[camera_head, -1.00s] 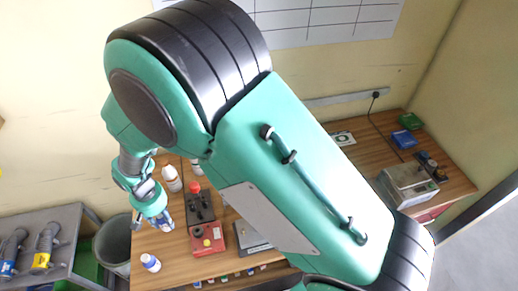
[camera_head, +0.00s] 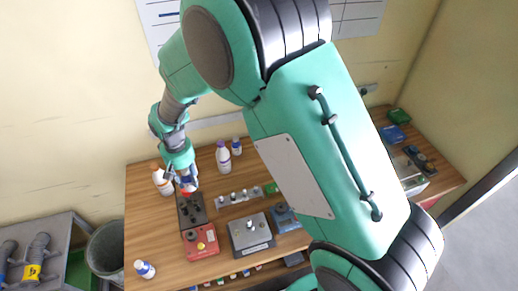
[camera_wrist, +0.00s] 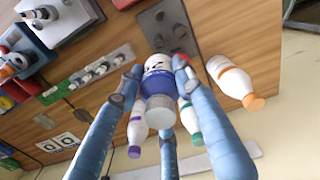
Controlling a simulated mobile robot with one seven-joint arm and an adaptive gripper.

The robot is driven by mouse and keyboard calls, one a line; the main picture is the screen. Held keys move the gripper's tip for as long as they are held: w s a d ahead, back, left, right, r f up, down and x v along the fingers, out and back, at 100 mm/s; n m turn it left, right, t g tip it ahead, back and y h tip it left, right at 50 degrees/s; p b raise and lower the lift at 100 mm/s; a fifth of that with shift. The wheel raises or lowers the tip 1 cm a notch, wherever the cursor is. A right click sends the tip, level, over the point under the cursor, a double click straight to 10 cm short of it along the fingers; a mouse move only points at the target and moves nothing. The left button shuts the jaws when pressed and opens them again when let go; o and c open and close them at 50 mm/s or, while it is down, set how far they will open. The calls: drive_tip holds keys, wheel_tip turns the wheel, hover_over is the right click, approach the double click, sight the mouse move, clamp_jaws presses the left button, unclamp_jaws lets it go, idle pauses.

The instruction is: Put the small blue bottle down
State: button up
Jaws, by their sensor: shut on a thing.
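My gripper (camera_head: 187,180) is shut on a small bottle with a blue label, the small blue bottle (camera_wrist: 157,82). In the wrist view the bottle sits between my fingers, its grey-white end (camera_wrist: 160,112) towards the camera. In the head view my gripper is at the back left of the wooden bench (camera_head: 145,222), near the black panel behind the red box. The held bottle is small and partly covered by my fingers there. I cannot tell whether it touches anything below it.
A white bottle with an orange cap (camera_wrist: 235,82) stands close by. A purple-capped bottle (camera_head: 223,158) and a small blue-marked bottle (camera_head: 237,146) stand further right. A red box (camera_head: 200,241) is in front. A small white bottle (camera_head: 145,269) stands front left, with bare wood behind it.

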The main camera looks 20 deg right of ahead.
drive_tip(key=w+d, duration=0.3)
drive_tip(key=d, duration=0.8)
drive_tip(key=w+d, duration=0.3)
drive_tip(key=d, duration=0.9)
drive_tip(key=w+d, duration=0.3)
drive_tip(key=d, duration=0.8)
wheel_tip(320, 180, down, 11)
drive_tip(key=shift+s, duration=0.1)
drive_tip(key=w, duration=0.5)
drive_tip(key=w+d+f, duration=0.1)
drive_tip(key=w, duration=1)
drive_tip(key=shift+d+f, duration=0.2)
drive_tip(key=shift+f, duration=0.1)
drive_tip(key=shift+f, duration=0.1)
drive_tip(key=shift+f+p, duration=0.35)
drive_tip(key=shift+f, duration=1.3)
